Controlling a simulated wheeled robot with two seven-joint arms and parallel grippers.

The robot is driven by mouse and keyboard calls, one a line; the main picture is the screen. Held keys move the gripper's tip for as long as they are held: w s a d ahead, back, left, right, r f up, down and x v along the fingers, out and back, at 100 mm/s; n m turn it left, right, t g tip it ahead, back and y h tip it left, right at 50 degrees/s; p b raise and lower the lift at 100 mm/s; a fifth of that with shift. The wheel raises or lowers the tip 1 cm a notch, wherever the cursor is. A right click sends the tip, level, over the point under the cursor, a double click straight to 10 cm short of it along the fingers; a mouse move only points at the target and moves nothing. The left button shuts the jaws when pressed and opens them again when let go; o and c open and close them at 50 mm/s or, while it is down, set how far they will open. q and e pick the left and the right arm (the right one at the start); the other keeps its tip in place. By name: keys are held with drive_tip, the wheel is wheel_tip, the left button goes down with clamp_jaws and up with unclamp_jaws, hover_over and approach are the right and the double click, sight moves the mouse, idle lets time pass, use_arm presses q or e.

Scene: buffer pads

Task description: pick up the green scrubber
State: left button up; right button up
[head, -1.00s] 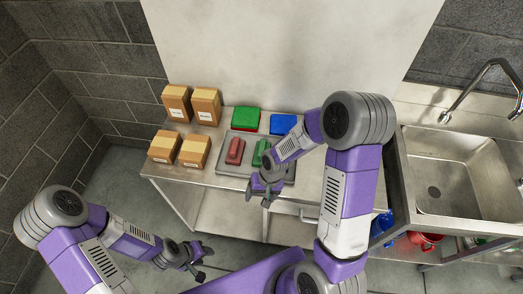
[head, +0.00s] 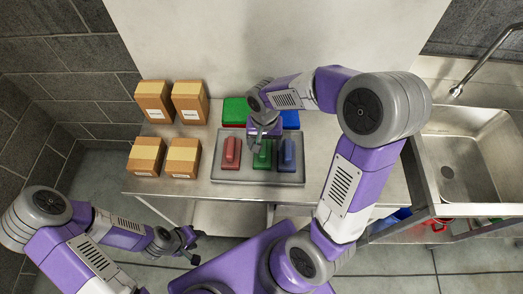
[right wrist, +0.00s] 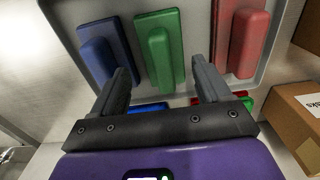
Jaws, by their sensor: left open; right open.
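The green scrubber (head: 262,158) lies on a grey tray (head: 228,178) between a red scrubber (head: 231,153) and a blue scrubber (head: 287,154). It also shows in the right wrist view (right wrist: 160,48), ahead of the fingers and roughly between their lines. My right gripper (head: 264,132) is open and empty over the back part of the tray, near the green scrubber's far end; its fingers (right wrist: 163,78) look apart from the scrubber. My left gripper (head: 192,243) is open and empty, low in front of the table at the left.
A green pad (head: 234,110) and a blue pad (head: 291,120) sit behind the tray, partly hidden by my right arm. Several cardboard boxes (head: 183,157) stand on the table's left. A sink (head: 458,155) is at the right. A wall rises behind the table.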

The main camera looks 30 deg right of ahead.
sight(263, 150)
drive_tip(key=f, duration=0.2)
drive_tip(key=f+b, duration=0.1)
drive_tip(key=f, duration=0.2)
drive_tip(key=shift+w+a+f, duration=0.1)
drive_tip(key=shift+w+f, duration=0.1)
drive_tip(key=shift+c, duration=0.2)
drive_tip(key=c, duration=1)
drive_tip(key=shift+o, duration=0.2)
wheel_tip(263, 150, up, 10)
drive_tip(key=shift+r+p, duration=0.1)
drive_tip(key=shift+p, duration=1.05)
